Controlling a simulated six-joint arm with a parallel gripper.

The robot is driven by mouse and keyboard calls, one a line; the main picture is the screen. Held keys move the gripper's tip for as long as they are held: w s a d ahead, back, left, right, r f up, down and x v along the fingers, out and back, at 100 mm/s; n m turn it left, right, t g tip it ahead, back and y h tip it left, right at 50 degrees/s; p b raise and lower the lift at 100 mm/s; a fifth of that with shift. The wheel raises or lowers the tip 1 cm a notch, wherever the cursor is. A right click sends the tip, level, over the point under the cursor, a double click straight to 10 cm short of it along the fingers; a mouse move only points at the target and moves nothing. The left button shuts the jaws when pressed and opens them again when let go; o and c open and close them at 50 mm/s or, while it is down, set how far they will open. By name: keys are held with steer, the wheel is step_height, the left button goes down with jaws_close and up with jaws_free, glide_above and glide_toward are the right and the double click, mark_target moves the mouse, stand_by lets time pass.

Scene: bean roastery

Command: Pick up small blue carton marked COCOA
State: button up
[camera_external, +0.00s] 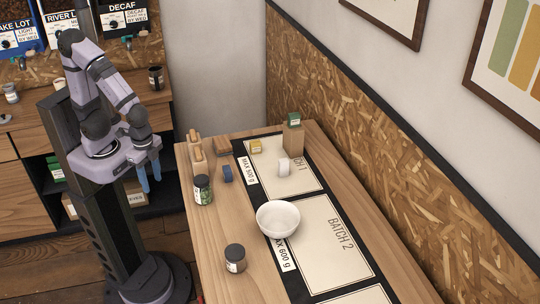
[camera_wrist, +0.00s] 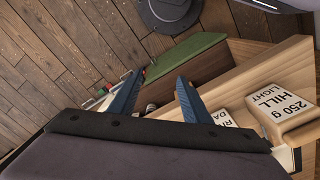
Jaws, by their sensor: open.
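A small blue carton (camera_external: 227,174) stands on the wooden table, left of the black mat strip, in the external view. Its lettering is too small to read, so I cannot confirm COCOA. My gripper (camera_external: 150,184) points down just off the table's left edge, apart from the carton and to its left. It is open and empty. In the wrist view its two blue fingers (camera_wrist: 160,77) are spread with nothing between them. I cannot make out the blue carton in the wrist view.
A green-labelled jar (camera_external: 203,190) and wooden blocks (camera_external: 198,160) stand near the carton. A brown block (camera_external: 223,145) lies behind it.

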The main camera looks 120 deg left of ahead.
steer(key=w+a+r+n+t+h+p, duration=0.2)
steer(key=w+a+r+n+t+h, duration=0.15)
steer(key=w+a+n, duration=0.6)
steer(key=w+a+r+n+t+h+p, duration=0.25)
steer(key=w+a+r+n+h, duration=0.35)
steer(key=n, duration=0.6)
steer(key=n+t, duration=0.4)
steer(key=n, duration=0.1)
glide_above(227, 167)
steer(key=s+a, duration=0.2)
step_height(227, 167, down, 4)
steer(key=f+p, duration=0.1)
steer(key=f, duration=0.6)
steer(key=shift+s+p, duration=0.2)
steer(key=shift+p, duration=0.1)
steer(key=shift+w+d+f+p, duration=0.1)
steer(key=shift+w+d+p, duration=0.2)
steer(key=shift+w, duration=0.05)
steer(key=shift+x, duration=0.75)
steer(key=shift+f, duration=0.15)
